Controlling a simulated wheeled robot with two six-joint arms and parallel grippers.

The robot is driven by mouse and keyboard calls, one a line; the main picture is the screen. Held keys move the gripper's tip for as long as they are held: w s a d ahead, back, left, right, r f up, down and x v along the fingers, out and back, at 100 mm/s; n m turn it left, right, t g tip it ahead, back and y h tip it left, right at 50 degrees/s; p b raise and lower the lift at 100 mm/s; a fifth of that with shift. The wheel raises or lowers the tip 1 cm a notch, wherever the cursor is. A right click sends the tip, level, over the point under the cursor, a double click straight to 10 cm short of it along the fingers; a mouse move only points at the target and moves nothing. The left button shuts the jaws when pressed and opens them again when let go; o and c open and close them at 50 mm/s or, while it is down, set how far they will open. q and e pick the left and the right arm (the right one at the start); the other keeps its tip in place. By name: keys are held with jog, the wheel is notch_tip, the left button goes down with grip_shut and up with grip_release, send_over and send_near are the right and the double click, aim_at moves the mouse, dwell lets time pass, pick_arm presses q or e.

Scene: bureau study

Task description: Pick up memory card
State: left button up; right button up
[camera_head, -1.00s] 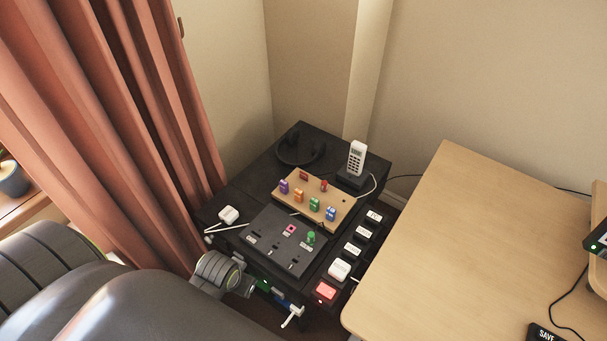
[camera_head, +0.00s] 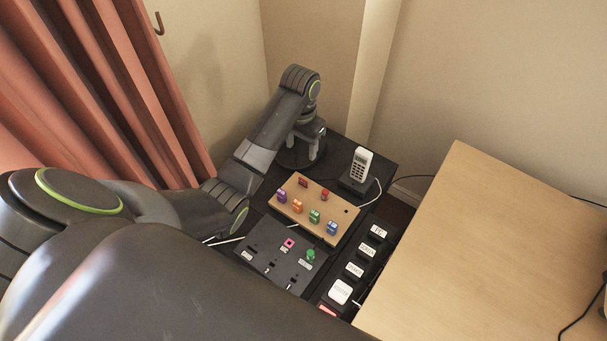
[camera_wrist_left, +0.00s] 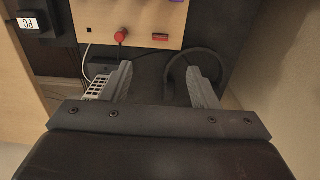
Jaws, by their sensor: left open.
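A tan board (camera_head: 341,211) on the black cabinet holds several small coloured pieces, among them purple (camera_head: 281,196), orange (camera_head: 297,206), green (camera_head: 314,216), blue (camera_head: 332,228) and red (camera_head: 325,195) ones. A flat dark-red piece (camera_head: 303,181) sits at its back edge and also shows in the left wrist view (camera_wrist_left: 160,37). I cannot tell which piece is the memory card. My left gripper (camera_head: 302,152) is open and points down behind the board, above the black headphones. In the left wrist view its fingers (camera_wrist_left: 159,76) are apart with nothing between them. My right gripper is not in view.
A white cordless phone (camera_head: 361,164) stands upright right of my left gripper. Black headphones (camera_wrist_left: 197,52) lie beneath it. A dark panel (camera_head: 270,262) and a row of labelled black blocks (camera_head: 367,250) lie in front. The wooden desk (camera_head: 480,245) is clear; walls close the back corner.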

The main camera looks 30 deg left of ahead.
pick_arm(q)
jog(key=b, duration=0.7)
send_near(303, 180)
jog(key=f, duration=0.3)
jog(key=shift+s+f, duration=0.35)
jog(key=shift+s, duration=0.05)
jog(key=shift+f, duration=0.45)
jog(key=f, duration=0.3)
jog(key=w+f, duration=0.1)
jog(key=f, duration=0.1)
jog(key=shift+s, duration=0.1)
jog(key=shift+c, duration=0.7)
jog(key=c, duration=0.9)
